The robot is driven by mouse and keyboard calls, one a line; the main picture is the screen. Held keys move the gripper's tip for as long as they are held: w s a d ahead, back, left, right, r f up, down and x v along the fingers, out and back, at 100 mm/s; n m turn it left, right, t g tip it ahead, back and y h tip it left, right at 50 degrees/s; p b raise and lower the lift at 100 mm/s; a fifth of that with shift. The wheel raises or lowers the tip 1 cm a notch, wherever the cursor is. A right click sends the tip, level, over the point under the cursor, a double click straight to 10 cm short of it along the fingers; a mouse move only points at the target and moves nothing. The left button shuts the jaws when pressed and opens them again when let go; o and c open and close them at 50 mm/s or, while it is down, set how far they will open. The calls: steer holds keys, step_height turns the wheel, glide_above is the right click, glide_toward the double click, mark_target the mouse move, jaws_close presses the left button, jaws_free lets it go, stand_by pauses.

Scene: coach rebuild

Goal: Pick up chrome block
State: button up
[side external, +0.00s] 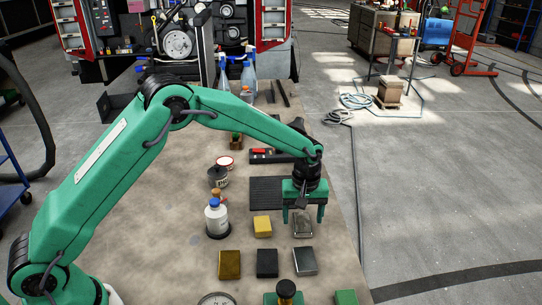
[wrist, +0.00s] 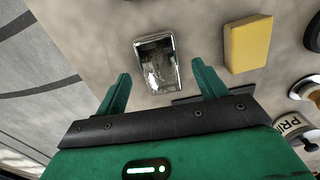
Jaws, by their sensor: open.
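The chrome block (side external: 302,229) is a shiny, mirror-like rectangular block lying on the workbench, just below and in front of my gripper in the side view. In the wrist view the chrome block (wrist: 157,62) lies just beyond the fingertips, in line with the gap between them. My gripper (side external: 303,216) is open and empty, pointing down. Its two green fingers also show in the wrist view (wrist: 161,72), apart from the block. The exact height of the fingertips above the bench is hard to tell.
A yellow block (side external: 262,226) lies left of the chrome block. Gold (side external: 229,264), black (side external: 267,263) and grey (side external: 305,262) blocks form a row in front. A white bottle (side external: 216,218) stands further left. The bench's right edge (side external: 345,220) is close by.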

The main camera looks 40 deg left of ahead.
steer(key=shift+f, duration=0.75)
steer(key=c, duration=1.2)
steer(key=shift+r, duration=0.1)
steer(key=shift+r, duration=0.35)
step_height(320, 180, up, 3)
steer(key=shift+r, duration=0.1)
steer(key=s+d+r, duration=0.4)
steer(key=s+d, duration=0.1)
steer(key=s+d+r, duration=0.3)
steer(key=shift+s, duration=0.25)
